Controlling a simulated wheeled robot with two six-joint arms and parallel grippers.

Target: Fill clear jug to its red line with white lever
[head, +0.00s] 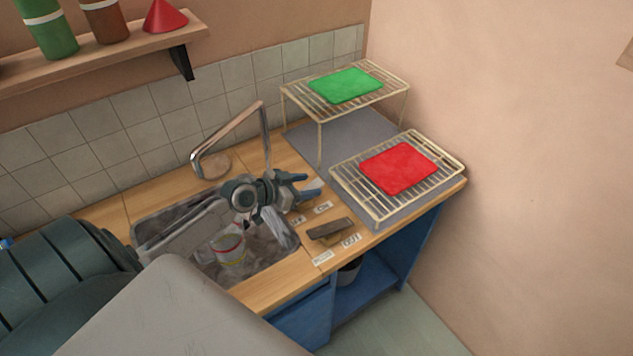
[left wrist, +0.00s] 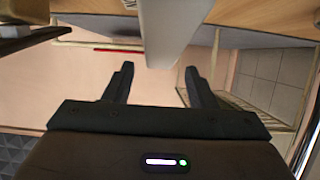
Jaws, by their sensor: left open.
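The clear jug (head: 229,252) stands in the sink basin, with coloured bands around it; its water level is too small to tell. The chrome tap (head: 240,128) arches behind the basin. My left gripper (head: 309,188) is open over the counter just right of the basin. A pale piece, apparently the white lever (head: 316,184), shows by its fingertips. In the left wrist view a white bar (left wrist: 170,28) lies just beyond and between the open fingers (left wrist: 159,70); I cannot tell whether they touch it. My arm hides part of the basin. My right gripper is out of view.
A dark brown lever (head: 330,229) sits nearer the counter's front, among small white labels (head: 350,241). Wire racks hold a green mat (head: 346,85) and a red mat (head: 398,167) on the right. A shelf (head: 100,48) hangs above, left.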

